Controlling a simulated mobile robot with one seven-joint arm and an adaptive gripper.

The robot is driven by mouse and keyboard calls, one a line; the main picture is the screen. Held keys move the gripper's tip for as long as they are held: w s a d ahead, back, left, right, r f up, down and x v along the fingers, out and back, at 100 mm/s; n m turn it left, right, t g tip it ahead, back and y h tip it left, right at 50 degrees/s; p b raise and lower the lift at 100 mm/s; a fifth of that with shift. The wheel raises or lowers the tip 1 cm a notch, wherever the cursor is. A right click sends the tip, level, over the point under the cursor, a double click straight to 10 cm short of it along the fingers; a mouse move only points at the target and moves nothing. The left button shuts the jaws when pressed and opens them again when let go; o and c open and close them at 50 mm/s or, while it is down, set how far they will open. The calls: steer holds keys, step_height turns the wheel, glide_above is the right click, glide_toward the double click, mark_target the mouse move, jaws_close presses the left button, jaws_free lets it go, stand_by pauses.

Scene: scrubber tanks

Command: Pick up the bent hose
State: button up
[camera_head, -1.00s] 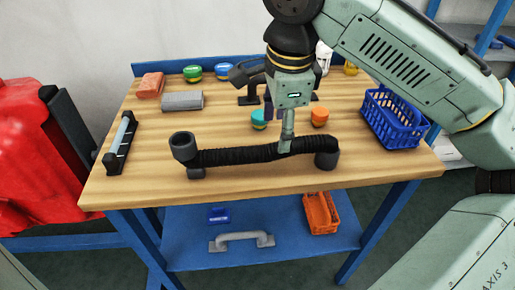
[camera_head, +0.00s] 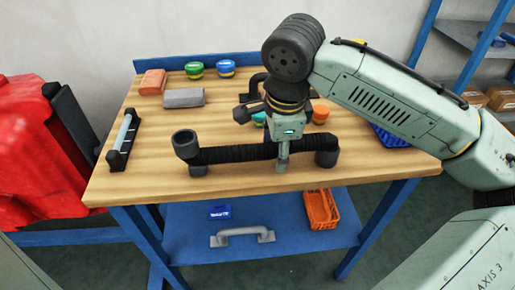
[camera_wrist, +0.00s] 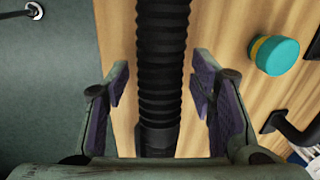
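The bent hose (camera_head: 235,154) is a black ribbed tube with dark grey upturned ends, lying across the front part of the wooden workbench (camera_head: 135,188). In the wrist view the ribbed hose (camera_wrist: 163,55) runs between my two open fingers (camera_wrist: 160,90), with a gap visible on each side. The fingers do not appear to touch it. The far finger is hidden in the head view.
A blue basket (camera_head: 390,136) is partly hidden behind my arm at right. A black-ended bar (camera_head: 122,140) lies at left. A grey block (camera_head: 184,97), red block (camera_head: 152,82) and several small round containers sit behind. The lower shelf holds an orange bin (camera_head: 321,208).

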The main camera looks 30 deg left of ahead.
jaws_close()
stand_by(0.4)
steer(key=shift+r, duration=0.15)
